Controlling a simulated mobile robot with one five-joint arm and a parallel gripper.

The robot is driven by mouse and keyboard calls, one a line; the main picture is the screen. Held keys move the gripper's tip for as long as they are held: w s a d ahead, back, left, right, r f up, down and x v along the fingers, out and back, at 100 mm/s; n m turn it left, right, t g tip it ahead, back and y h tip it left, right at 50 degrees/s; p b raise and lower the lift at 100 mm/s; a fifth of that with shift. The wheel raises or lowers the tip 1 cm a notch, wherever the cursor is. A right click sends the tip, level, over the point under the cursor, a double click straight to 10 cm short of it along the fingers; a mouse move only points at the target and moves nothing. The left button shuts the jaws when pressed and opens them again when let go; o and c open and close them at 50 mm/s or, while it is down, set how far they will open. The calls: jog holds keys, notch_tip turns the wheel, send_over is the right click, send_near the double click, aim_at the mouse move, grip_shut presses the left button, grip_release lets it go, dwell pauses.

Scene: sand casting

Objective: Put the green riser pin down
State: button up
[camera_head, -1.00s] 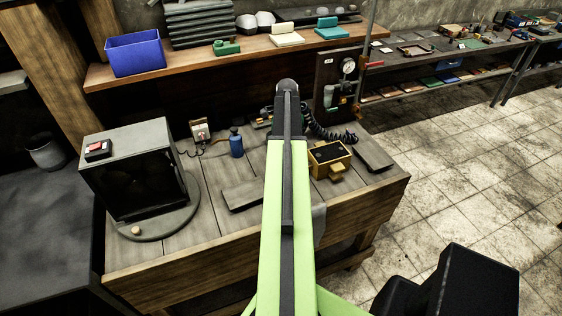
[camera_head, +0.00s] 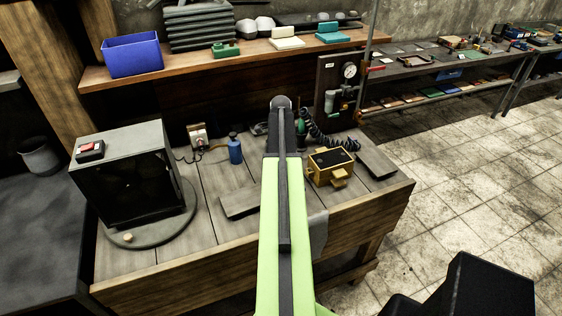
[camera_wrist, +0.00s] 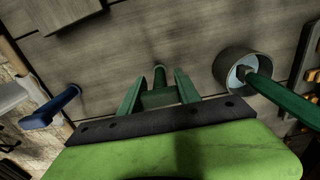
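In the wrist view my gripper (camera_wrist: 158,86) has two green fingers standing apart, with a visible gap between them. A slim green pin (camera_wrist: 160,74), apparently the riser pin, shows between the fingertips. I see clear space on both sides of it, and its lower part is hard to make out against a green crossbar between the fingers. In the head view my arm covers the fingers and the pin. A green piece (camera_head: 300,127) shows just right of the arm on the wooden bench (camera_head: 225,232); I cannot tell which thing it is.
The bench also holds a dark box (camera_head: 135,180), a blue bottle (camera_head: 235,151), a yellow box (camera_head: 330,164) and a coiled hose (camera_head: 315,132).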

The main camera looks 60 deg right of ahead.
jog(key=o, duration=0.4)
jog(key=shift+r, duration=0.15)
notch_tip(320, 180, up, 12)
jog(key=p, duration=1.2)
jog(key=shift+r+p, duration=0.15)
jog(key=shift+p, duration=0.15)
